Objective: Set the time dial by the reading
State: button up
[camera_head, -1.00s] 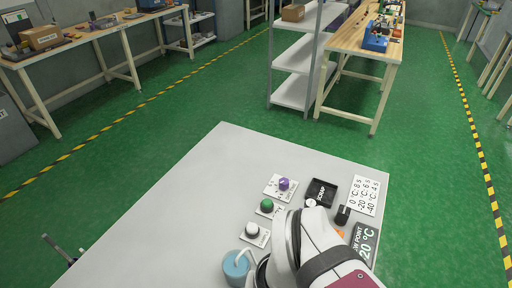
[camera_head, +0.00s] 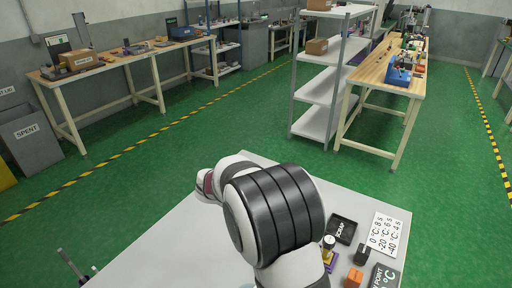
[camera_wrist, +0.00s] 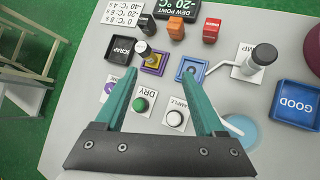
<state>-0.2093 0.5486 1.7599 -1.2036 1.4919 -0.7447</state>
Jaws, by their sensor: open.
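The dew point display (camera_wrist: 183,8) reads -20 °C in the wrist view; in the head view (camera_head: 384,278) it is cut off at the bottom. A card (camera_wrist: 122,12) pairs temperatures with times: 0 °C 8 s, -20 °C 6 s, -40 °C 4 s. No knob's setting or name is readable. My gripper (camera_wrist: 162,76) is open and empty above the table, short of the knobs; my arm hides it in the head view.
A black SCRAP tray (camera_wrist: 121,50), a yellow-purple fixture (camera_wrist: 152,65), a blue square holder (camera_wrist: 190,70) and a black-topped post (camera_wrist: 263,56) stand close together. Nearer are a green DRY button (camera_wrist: 141,104), a white SAMPLE button (camera_wrist: 173,118) and a blue GOOD tray (camera_wrist: 297,103).

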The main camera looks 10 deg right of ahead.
jog(key=w+f+n+t+h, duration=0.1)
jog(key=w+f+n, duration=0.2)
jog(key=w, duration=0.1)
jog(key=w+a+f+n+t+h, duration=0.1)
jog(key=w+f+n+t, duration=0.1)
jog(key=w+f+n, duration=0.1)
jog(key=w+a+f+n+t+h, duration=0.1)
jog(key=w+f+n+h, duration=0.1)
jog(key=w+f+n, duration=0.2)
jog(key=shift+w+a+f, duration=0.15)
jog(key=shift+w+f, duration=0.05)
jog(key=shift+w, duration=0.75)
jog(key=x, duration=1.5)
jog(key=shift+w+d, duration=0.3)
jog(key=shift+w, duration=0.05)
grip_shut()
